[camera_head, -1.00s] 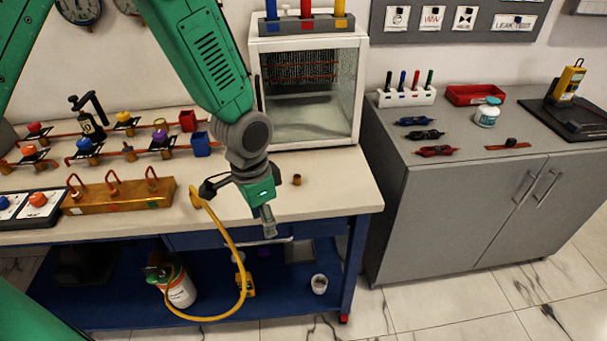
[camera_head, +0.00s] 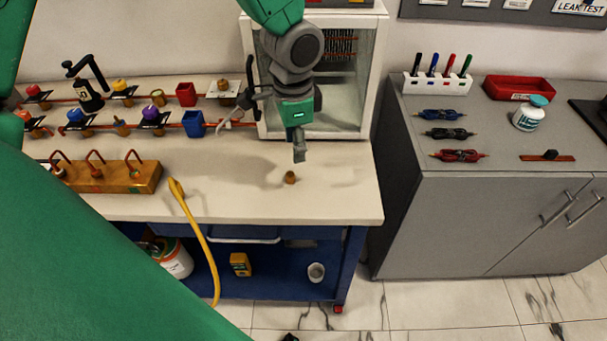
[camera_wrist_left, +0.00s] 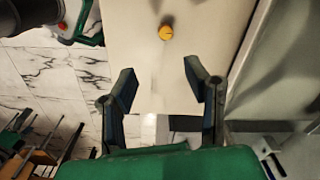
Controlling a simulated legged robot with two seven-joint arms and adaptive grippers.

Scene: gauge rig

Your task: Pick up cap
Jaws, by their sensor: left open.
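The cap appears to be the small brass-coloured piece (camera_head: 290,177) standing alone on the pale bench top near its right end. In the left wrist view the cap (camera_wrist_left: 166,32) is a round golden disc beyond the fingertips, between their lines. My left gripper (camera_head: 260,142) is open and empty above the bench, its fingers spread wide. One finger hangs just behind and above the cap in the head view, apart from it. The open fingers also show in the left wrist view (camera_wrist_left: 160,80). My right gripper is not in view.
A glass-fronted box (camera_head: 344,100) stands behind the gripper. Red (camera_head: 186,94) and blue cups (camera_head: 194,124) and pipe valves sit left. A yellow hose (camera_head: 203,238) hangs over the front edge. A grey cabinet (camera_head: 465,215) stands right. The bench around the cap is clear.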

